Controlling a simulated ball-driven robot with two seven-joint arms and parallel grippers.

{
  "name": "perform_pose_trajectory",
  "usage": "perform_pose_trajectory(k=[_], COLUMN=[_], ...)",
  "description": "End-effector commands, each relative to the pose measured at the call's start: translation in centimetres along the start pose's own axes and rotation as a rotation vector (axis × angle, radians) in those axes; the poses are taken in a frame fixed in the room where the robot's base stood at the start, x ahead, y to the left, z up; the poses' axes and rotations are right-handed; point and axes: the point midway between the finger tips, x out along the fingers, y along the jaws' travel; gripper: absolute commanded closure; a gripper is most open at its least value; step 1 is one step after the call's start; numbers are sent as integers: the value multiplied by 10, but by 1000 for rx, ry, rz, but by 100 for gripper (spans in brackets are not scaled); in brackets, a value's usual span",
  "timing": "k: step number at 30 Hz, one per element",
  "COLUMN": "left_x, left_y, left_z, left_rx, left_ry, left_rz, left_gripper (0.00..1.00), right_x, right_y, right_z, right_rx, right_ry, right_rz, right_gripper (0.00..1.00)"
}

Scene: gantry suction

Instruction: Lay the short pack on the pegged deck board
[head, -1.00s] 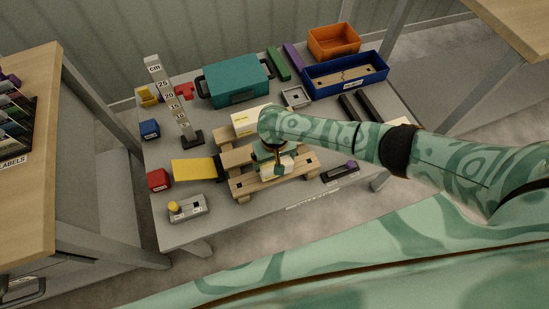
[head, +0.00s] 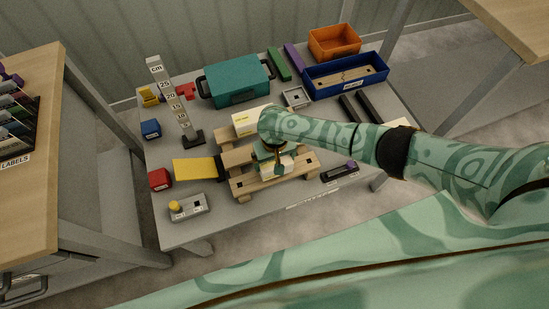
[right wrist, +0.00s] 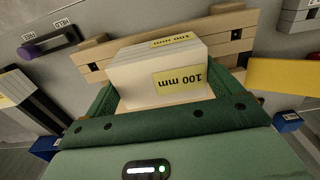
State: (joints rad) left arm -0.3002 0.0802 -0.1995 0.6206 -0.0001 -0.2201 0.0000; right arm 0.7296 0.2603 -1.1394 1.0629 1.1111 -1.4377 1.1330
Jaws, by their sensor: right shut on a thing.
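The short pack (right wrist: 160,62) is a cream block labelled "100 mm". It lies between the two green fingers of my right gripper (right wrist: 165,88), which is shut on it. In the head view, the pack (head: 287,163) is partly hidden by my right gripper (head: 272,160). The pegged deck board (head: 245,187) is the near wooden board of a pallet, with dark pegs or holes near its ends. It also shows behind the pack in the right wrist view (right wrist: 92,66). The pack is over this board; I cannot tell whether it touches. My left gripper is not in view.
Another pale pack (head: 248,121) with a yellow label stands at the pallet's back. A yellow plate (head: 194,169) lies left of the pallet, and a grey box with a yellow knob (head: 187,207) at front left. A height gauge (head: 172,95) and teal case (head: 235,82) stand behind.

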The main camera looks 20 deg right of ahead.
Motion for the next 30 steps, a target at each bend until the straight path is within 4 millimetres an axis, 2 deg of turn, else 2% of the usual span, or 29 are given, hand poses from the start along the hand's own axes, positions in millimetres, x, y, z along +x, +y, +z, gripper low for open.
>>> perform_pose_trajectory(k=[8, 30], left_x=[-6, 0], left_y=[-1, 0], left_z=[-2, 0], left_rx=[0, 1], left_ry=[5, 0], left_rz=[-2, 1], left_gripper=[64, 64], right_x=[-1, 10], right_y=[0, 0], right_z=[0, 0], right_rx=[0, 0], right_ry=[0, 0], right_rz=[0, -1], right_gripper=[39, 39])
